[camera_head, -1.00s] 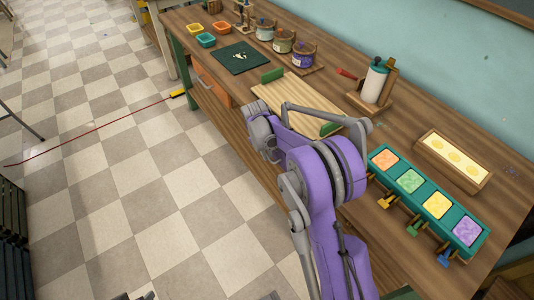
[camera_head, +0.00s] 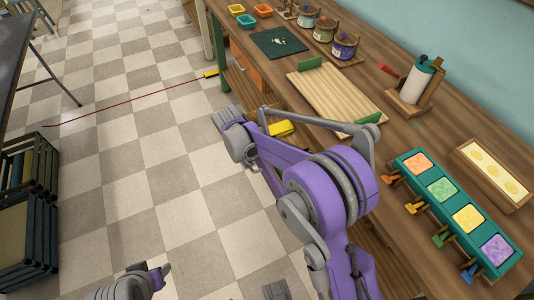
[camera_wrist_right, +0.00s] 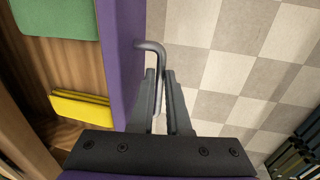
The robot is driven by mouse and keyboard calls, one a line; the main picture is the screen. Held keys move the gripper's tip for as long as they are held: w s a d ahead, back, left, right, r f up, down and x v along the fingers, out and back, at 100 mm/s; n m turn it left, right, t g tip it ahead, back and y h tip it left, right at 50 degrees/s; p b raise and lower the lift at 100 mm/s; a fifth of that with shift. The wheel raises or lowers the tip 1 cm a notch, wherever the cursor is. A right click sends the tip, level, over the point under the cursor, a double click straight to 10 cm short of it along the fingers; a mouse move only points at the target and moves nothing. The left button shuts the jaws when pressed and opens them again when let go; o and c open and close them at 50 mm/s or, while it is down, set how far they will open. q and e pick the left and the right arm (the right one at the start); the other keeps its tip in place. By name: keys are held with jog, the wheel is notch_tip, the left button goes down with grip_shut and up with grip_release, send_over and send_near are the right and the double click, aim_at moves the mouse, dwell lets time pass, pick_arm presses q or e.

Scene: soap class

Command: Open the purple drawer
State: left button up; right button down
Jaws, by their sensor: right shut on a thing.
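The purple drawer shows in the right wrist view as a long purple front (camera_wrist_right: 121,60) with a wooden interior (camera_wrist_right: 70,65) open to view behind it. My right gripper (camera_wrist_right: 160,74) is shut on the drawer's grey bent handle (camera_wrist_right: 152,46). In the head view my right arm covers most of the drawer, but the yellow block (camera_head: 282,128) shows beside it. My left gripper (camera_head: 162,278) is at the lower left, partly cut off; its jaw state is unclear.
Dark crates (camera_head: 28,225) stand at left. The checkered floor (camera_head: 150,150) between is largely clear.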

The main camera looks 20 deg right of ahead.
jog(key=a, duration=0.6)
jog(key=shift+s+a, duration=0.25)
jog(key=shift+a, duration=0.1)
jog(key=c, duration=0.9)
grip_release()
jog(key=shift+r, duration=0.1)
jog(key=r, duration=0.3)
jog(key=a+r, duration=0.1)
jog(key=r, duration=0.3)
jog(key=a+r+p, duration=0.1)
jog(key=r, duration=0.2)
jog(key=shift+s+r, duration=0.1)
jog(key=shift+r, duration=0.15)
